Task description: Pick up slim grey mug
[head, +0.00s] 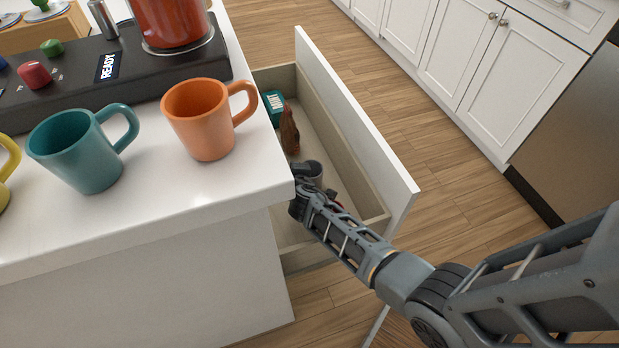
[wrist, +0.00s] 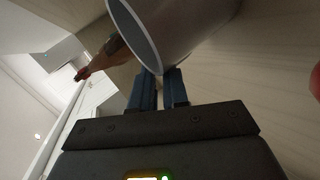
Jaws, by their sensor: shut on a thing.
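The slim grey mug (head: 313,170) is in the open drawer (head: 352,120), mostly hidden by my gripper in the head view. In the wrist view the mug (wrist: 205,22) is large at the top, tilted in the picture, with its pale rim towards the left. My gripper (wrist: 160,74) has its two blue fingers close together at the mug's wall by the rim, shut on it. In the head view my gripper (head: 303,185) reaches into the drawer beside the counter edge. I cannot tell whether the mug touches the drawer floor.
A green box (head: 273,104) and a brown item (head: 289,131) lie further back in the drawer. An orange mug (head: 205,125) and a teal mug (head: 78,155) stand on the white counter (head: 150,205), whose edge is close to my gripper. The wooden floor (head: 455,170) beyond the drawer is clear.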

